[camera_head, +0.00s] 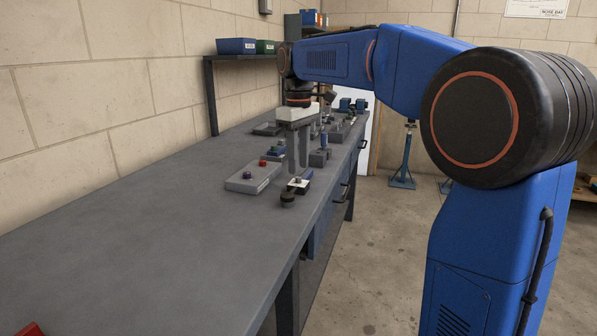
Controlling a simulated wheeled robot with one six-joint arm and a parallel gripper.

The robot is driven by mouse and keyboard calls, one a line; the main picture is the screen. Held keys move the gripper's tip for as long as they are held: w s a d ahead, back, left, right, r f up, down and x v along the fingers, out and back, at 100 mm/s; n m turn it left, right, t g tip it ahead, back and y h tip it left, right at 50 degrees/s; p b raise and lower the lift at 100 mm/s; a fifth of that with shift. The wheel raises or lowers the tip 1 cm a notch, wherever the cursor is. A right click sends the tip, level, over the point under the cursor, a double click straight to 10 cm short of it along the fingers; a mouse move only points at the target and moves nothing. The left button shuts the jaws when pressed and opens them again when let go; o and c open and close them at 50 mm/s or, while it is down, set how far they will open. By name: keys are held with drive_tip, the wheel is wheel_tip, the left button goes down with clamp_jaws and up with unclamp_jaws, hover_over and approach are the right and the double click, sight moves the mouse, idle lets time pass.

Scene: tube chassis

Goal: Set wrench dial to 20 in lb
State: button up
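A small tool with a black round end (288,198) and a pale plate on its body (298,185) lies near the workbench's front edge. It looks like the wrench, but its dial and markings are too small to read. My gripper (297,169) points straight down just above and behind this tool. Its two grey fingers stand apart with a narrow gap and nothing shows between them. I cannot tell whether the fingertips touch anything.
The grey workbench (150,240) has wide clear room toward the near left. A dark block (319,158) and several other items stand behind. A shelf with blue (236,46) and green bins is at the back.

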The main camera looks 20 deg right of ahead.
sight(298, 177)
drive_tip(key=shift+f, duration=1.7)
drive_tip(key=shift+c, duration=0.6)
clamp_jaws()
drive_tip(key=m, duration=0.5)
drive_tip(key=shift+m, duration=0.3)
drive_tip(key=m, duration=0.6)
